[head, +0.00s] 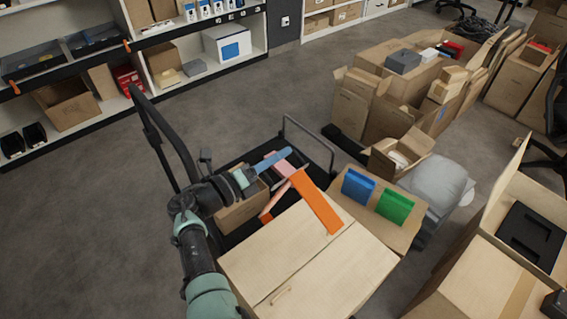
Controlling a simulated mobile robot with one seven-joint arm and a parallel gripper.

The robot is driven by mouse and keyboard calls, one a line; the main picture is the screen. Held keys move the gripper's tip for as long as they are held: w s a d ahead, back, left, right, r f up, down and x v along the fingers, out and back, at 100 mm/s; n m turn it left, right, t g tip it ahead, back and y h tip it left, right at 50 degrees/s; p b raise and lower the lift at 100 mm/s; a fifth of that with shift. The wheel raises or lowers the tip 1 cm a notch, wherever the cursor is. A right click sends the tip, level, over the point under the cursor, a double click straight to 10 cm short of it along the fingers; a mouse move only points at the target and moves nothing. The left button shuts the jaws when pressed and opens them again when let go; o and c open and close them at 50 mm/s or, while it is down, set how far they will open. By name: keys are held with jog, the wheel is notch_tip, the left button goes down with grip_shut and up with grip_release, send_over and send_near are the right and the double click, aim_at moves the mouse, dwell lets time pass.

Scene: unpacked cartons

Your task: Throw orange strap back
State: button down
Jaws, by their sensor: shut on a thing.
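The orange strap (318,203) lies over the top of a large closed carton (277,243) on a dark cart. Its flat wide length runs down the carton top towards the right, and a narrower part slants down at the carton's back left edge. My gripper (284,164) reaches in from the left, with blue and pink parts at its end. It is shut on the strap's upper end at the carton's far edge. The exact contact is small and partly hidden.
A blue box (358,186) and a green box (394,207) sit on a carton just right of the strap. The cart's black handle (165,145) rises at left. Open cartons (378,110) crowd the right. Grey floor at left is clear.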

jog(key=shift+w+a+f, duration=0.1)
jog(key=shift+a, duration=0.05)
dwell(0.3)
jog(key=c, duration=0.9)
grip_release()
jog(key=p+v, duration=0.2)
jog(key=v, duration=1.1)
jog(key=shift+p, duration=0.35)
